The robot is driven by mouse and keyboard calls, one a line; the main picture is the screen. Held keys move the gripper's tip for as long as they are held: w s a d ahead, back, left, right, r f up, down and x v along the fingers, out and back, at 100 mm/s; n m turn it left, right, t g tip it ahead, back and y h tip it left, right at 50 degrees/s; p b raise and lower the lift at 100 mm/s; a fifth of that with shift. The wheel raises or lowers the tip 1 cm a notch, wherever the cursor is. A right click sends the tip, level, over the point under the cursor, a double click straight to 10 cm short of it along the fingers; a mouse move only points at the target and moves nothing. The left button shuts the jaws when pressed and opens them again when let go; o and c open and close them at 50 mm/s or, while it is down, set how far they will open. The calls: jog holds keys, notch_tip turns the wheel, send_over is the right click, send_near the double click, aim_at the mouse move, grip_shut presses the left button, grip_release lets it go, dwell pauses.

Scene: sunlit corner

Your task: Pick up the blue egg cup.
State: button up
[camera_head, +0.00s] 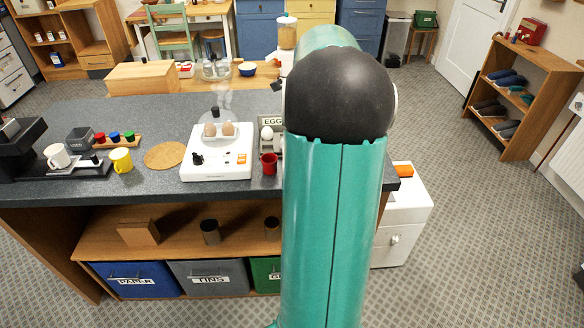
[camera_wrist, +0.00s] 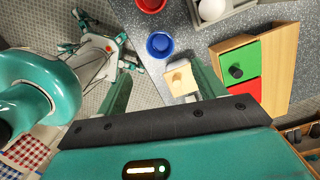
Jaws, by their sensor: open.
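The blue egg cup (camera_wrist: 160,45) stands on the grey speckled counter in the wrist view, near the counter's edge. My gripper (camera_wrist: 160,68) is open and empty, its two fingers spread to the left and right. In the picture the cup lies just beyond the fingertips, roughly centred between them; I cannot tell how far below them it is. In the head view my arm hides both the blue cup and the gripper.
A red egg cup (camera_wrist: 150,4) stands close to the blue one. A pale block with a knob (camera_wrist: 180,80) and a wooden box with green and red panels (camera_wrist: 245,70) are to the right. An egg holder (camera_wrist: 234,11) and a white egg cooker (camera_head: 217,165) are also on the counter.

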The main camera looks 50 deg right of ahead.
jog(key=f, duration=0.7)
jog(key=shift+w+a, duration=0.2)
jog(key=shift+w, duration=0.05)
jog(key=shift+w+a+f, duration=0.1)
jog(key=shift+w+f, duration=0.05)
jog(key=shift+f, duration=0.7)
jog(key=shift+w+d+f, duration=0.1)
jog(key=shift+w+f, duration=0.1)
jog(key=shift+f, duration=0.7)
jog(key=shift+w+a+f, duration=0.1)
jog(key=shift+w+f, duration=0.05)
jog(key=shift+f, duration=0.7)
jog(key=c, duration=1)
